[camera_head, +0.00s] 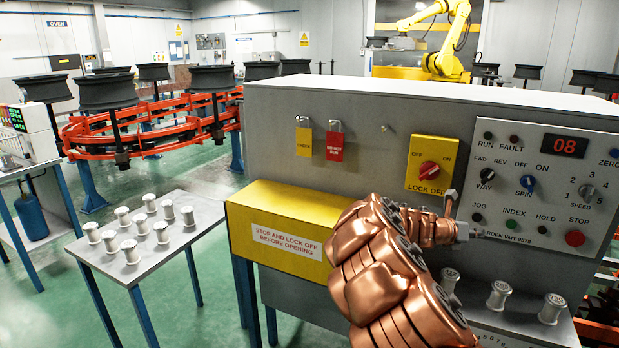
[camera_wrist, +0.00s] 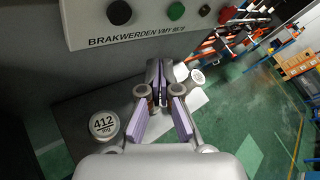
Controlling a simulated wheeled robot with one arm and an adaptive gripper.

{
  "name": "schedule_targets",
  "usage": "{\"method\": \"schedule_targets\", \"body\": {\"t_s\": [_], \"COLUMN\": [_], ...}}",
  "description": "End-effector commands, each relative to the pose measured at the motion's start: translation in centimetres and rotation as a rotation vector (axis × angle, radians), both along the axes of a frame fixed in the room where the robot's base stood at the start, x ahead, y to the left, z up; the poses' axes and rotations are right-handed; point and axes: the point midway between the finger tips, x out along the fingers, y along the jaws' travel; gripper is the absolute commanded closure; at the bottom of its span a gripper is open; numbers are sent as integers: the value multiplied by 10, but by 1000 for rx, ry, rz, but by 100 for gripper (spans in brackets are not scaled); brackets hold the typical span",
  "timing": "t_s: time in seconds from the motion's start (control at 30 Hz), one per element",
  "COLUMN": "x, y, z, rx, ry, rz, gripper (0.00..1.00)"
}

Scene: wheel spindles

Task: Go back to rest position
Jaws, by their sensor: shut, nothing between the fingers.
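My copper-coloured arm (camera_head: 385,265) reaches up from the bottom in front of the grey machine. My gripper (camera_head: 455,205) is at its far end, close to the front of the control panel (camera_head: 535,185); its fingers are small and partly hidden in this view. In the wrist view my gripper (camera_wrist: 163,78) has purple-padded fingers that come together at the tips, empty. It is below the panel with the green and black buttons. A silver spindle marked 412 (camera_wrist: 104,123) stands left of the fingers, and another spindle (camera_wrist: 197,78) is to their right.
Silver spindles (camera_head: 498,294) stand on the ledge (camera_head: 515,325) below the panel, near my arm. A yellow box (camera_head: 275,230) juts out left of it. A side table (camera_head: 190,235) holds several spindles. Green floor is open at left.

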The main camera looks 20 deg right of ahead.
Motion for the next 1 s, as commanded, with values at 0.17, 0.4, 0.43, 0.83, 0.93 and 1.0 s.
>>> {"method": "schedule_targets", "body": {"t_s": [0.17,0.4,0.43,0.83,0.93,1.0], "x": [-2,-35,-41,-109,-123,-132], "y": [4,49,58,199,241,273], "z": [5,46,50,45,32,21], "rx": [-2,-1,2,176,244,295], "ry": [-29,-357,-415,-1071,-1181,-1242], "rz": [-15,-203,-234,-700,-834,-928], "gripper": [100,100,100,100,100,100]}}
